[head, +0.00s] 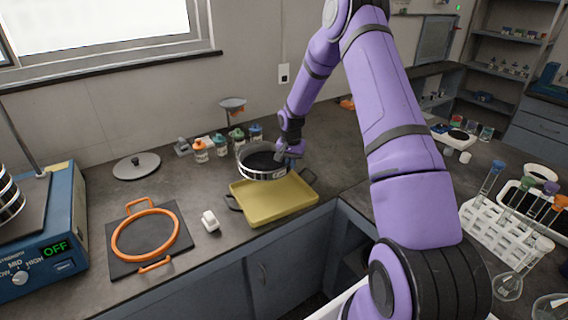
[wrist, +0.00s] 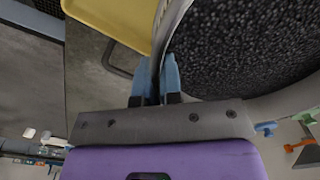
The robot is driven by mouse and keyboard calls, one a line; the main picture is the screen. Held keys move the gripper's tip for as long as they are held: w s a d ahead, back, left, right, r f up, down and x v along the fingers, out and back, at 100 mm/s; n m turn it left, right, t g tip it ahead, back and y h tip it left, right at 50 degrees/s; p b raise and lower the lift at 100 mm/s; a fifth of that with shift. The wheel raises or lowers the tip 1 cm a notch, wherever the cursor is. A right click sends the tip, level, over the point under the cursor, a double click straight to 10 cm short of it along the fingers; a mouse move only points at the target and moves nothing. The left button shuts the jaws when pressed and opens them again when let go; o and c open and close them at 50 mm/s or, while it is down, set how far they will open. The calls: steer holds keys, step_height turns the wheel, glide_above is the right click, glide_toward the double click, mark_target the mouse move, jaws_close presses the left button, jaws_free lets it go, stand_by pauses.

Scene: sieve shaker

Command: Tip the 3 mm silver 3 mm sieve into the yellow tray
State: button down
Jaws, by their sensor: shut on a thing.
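The silver sieve (head: 262,173) is held over the back of the yellow tray (head: 290,199) in the head view and looks about level. Dark grains (wrist: 245,45) lie inside it, seen close up in the wrist view. My gripper (head: 291,152) is shut on the sieve's right rim; in the wrist view its blue fingers (wrist: 158,75) pinch the metal wall. The yellow tray, with dark handles, lies on the dark counter; its corner also shows in the wrist view (wrist: 120,18). The sieve hides part of the tray's back edge.
Several small jars (head: 219,144) stand behind. A blue shaker (head: 42,235) reading OFF is far left. A test-tube rack (head: 505,232) is at right.

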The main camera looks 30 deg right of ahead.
steer(key=shift+s+d, duration=3.65)
steer(key=shift+d, duration=0.75)
steer(key=shift+a+r+h, duration=2.6)
steer(key=shift+r+h, duration=1.3)
steer(key=shift+h, duration=1.3)
steer(key=a+r+h, duration=0.1)
steer(key=a+h, duration=1)
steer(key=a, duration=0.4)
steer(key=shift+w+r+g, duration=0.15)
steer(key=shift+w+g, duration=0.15)
steer(key=shift+g, duration=0.1)
steer(key=shift+d, duration=0.1)
